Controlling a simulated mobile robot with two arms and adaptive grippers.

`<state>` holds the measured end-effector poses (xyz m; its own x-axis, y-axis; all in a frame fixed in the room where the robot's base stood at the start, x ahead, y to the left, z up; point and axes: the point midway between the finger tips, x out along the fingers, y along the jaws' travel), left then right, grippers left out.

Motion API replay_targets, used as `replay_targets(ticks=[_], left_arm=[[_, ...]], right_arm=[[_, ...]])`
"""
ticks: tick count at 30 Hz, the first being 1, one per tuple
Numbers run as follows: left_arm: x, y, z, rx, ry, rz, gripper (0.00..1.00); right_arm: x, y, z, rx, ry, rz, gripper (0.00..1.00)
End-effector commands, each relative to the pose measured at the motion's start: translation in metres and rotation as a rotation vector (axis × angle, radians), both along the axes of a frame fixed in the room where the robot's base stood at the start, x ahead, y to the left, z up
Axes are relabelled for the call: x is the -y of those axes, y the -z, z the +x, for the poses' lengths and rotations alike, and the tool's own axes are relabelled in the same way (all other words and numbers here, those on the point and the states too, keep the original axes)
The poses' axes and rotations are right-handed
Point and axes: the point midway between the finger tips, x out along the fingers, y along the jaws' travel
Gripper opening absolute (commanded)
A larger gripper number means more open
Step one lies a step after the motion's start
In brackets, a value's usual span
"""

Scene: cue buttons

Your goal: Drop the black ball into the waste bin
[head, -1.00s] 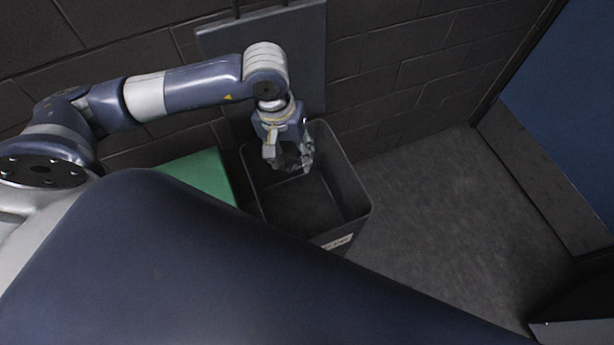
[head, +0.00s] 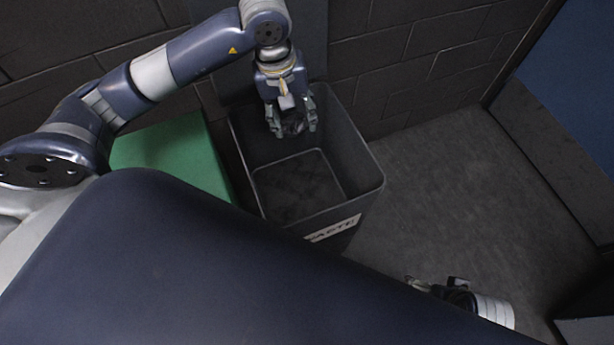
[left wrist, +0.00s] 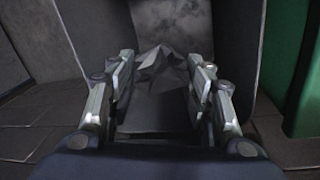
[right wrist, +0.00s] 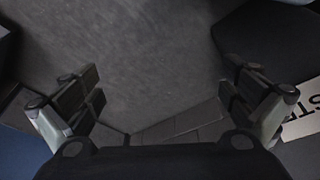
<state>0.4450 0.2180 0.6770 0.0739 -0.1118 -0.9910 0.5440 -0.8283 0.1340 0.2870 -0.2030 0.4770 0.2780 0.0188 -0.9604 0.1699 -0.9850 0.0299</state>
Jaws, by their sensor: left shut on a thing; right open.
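The waste bin (head: 350,160) is a dark grey, open-topped box on the floor against the wall, with a white label on its front. Its floor looks empty in the head view. My left gripper (head: 294,130) points down over the back part of the bin's opening. It is shut on the black ball (head: 291,125), which is dark and hard to make out between the fingers. In the left wrist view a faceted, crumpled-looking dark shape (left wrist: 162,70) shows between the fingers. My right gripper (head: 433,284) is open and empty, low at the right front of the bin.
A green box (head: 180,150) stands just left of the bin. A dark brick wall (head: 420,50) runs behind it. The grey floor (head: 440,180) right of the bin is clear. A blue panel (head: 580,90) stands at the far right.

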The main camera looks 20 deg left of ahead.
Motion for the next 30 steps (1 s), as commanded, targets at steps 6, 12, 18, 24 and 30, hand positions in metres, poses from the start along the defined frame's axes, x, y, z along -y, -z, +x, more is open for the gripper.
replay_targets(ticks=[6, 12, 18, 24, 30], left_arm=[[0.000, 0.021, 0.000, -0.001, 0.000, -0.001, 0.31], [0.000, 0.038, -0.001, -0.001, -0.001, 0.000, 0.31], [0.000, 0.048, 0.000, 0.000, 0.001, 0.000, 0.31], [0.000, 0.049, 0.000, 0.001, 0.001, 0.001, 0.31], [0.000, 0.049, 0.000, 0.001, 0.001, 0.001, 0.65]], right_arm=[[0.001, -0.031, -0.006, 0.020, 0.002, 0.001, 1.00], [0.003, -0.046, -0.012, 0.027, 0.003, 0.001, 1.00], [0.003, -0.045, -0.013, 0.028, 0.003, 0.001, 1.00], [0.003, -0.046, -0.013, 0.028, 0.003, 0.001, 1.00], [0.003, -0.046, -0.014, 0.028, 0.003, 0.001, 1.00]])
